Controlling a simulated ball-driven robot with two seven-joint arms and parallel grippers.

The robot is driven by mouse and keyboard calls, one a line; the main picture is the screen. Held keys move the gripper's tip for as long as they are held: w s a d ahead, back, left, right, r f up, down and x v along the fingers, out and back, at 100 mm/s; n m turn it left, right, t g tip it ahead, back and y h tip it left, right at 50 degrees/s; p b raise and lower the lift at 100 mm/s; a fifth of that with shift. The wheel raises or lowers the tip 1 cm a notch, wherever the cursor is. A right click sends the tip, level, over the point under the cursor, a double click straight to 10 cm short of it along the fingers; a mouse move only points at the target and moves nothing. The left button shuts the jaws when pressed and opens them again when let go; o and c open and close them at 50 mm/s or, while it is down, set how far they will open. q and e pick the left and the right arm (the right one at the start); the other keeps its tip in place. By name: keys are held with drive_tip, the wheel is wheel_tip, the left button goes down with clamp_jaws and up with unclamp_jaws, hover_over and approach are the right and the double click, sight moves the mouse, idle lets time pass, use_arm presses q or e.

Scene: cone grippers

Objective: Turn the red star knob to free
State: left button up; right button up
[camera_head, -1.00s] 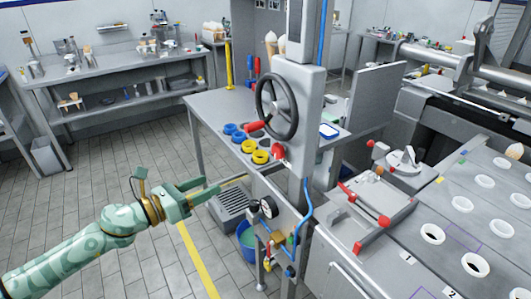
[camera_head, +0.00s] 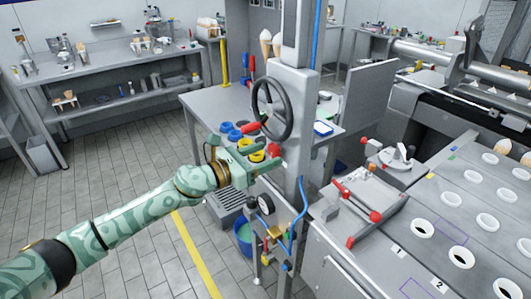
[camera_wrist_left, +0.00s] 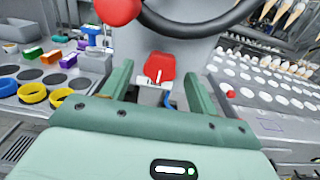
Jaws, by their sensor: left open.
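The red star knob (camera_head: 274,150) is on the front of the grey machine column, below the black handwheel (camera_head: 272,108). In the left wrist view the red knob (camera_wrist_left: 160,67) appears ahead, between the two fingers, with a pale plate under it and a white mark on its face. My left gripper (camera_head: 265,159) is open, with its fingers pointing at the column close to the knob. In the left wrist view the left gripper (camera_wrist_left: 158,76) has a finger on either side of the knob, with visible gaps; contact cannot be told. My right gripper is not in view.
Blue and yellow rings (camera_wrist_left: 33,93) lie on the side table at left. A pressure gauge (camera_head: 266,204) and a blue hose (camera_head: 301,215) are below. A numbered bench with round holes (camera_head: 460,215) stands at right.

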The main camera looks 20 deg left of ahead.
use_arm(q)
drive_tip(key=shift+w+d, duration=0.35)
drive_tip(key=shift+w, duration=0.1)
drive_tip(key=shift+c, duration=0.2)
drive_tip(key=c, duration=0.9)
drive_tip(key=shift+c, duration=0.2)
